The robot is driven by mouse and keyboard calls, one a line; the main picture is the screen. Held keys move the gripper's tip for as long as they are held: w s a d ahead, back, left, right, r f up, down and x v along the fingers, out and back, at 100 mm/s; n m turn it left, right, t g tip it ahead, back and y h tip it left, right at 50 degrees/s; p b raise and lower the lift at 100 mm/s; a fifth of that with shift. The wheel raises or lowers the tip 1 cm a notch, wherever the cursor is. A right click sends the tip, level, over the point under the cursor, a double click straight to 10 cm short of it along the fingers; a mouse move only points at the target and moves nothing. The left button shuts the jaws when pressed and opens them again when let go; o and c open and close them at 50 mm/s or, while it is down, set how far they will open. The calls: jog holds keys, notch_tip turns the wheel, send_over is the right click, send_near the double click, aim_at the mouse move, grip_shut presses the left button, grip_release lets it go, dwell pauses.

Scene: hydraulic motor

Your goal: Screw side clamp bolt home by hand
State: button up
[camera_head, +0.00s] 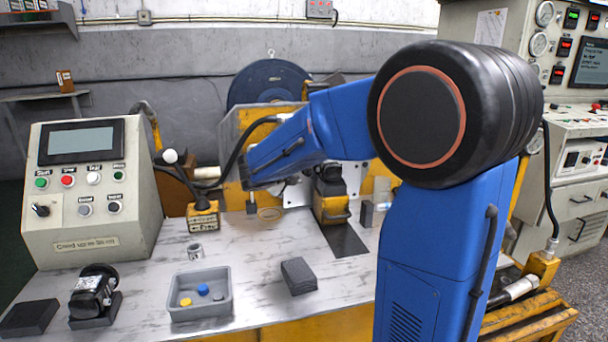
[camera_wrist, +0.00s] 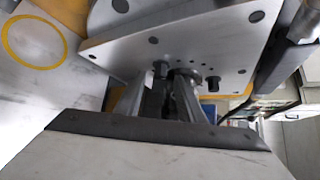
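In the wrist view a pale grey plate (camera_wrist: 215,52) with several small holes fills the upper part. Dark bolt-like heads stand at its lower face, one in the middle (camera_wrist: 160,69) and one on the right (camera_wrist: 212,84); a round fitting (camera_wrist: 186,75) sits between them. I cannot tell which is the side clamp bolt. My gripper (camera_wrist: 158,84) points at the plate, its two pale fingers apart on either side of something dark and of the middle head. Whether they touch it is unclear. In the head view my blue arm hides most of this spot.
A control box (camera_head: 92,190) stands at the left of the bench. A grey tray (camera_head: 199,310) with small blue and yellow pieces, a metal ring (camera_head: 195,251), a dark block (camera_head: 299,276) and a small motor (camera_head: 95,292) are in front. A yellow ring (camera_wrist: 62,52) marks the bench.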

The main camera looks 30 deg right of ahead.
aim_at(307, 173)
jog(key=shift+x, duration=1.25)
grip_shut()
jog(key=shift+s+d+r+m+y, duration=0.1)
jog(key=shift+d+r+m+y, duration=0.15)
jog(key=shift+m+y, duration=0.55)
jog(key=shift+y, duration=0.3)
grip_release()
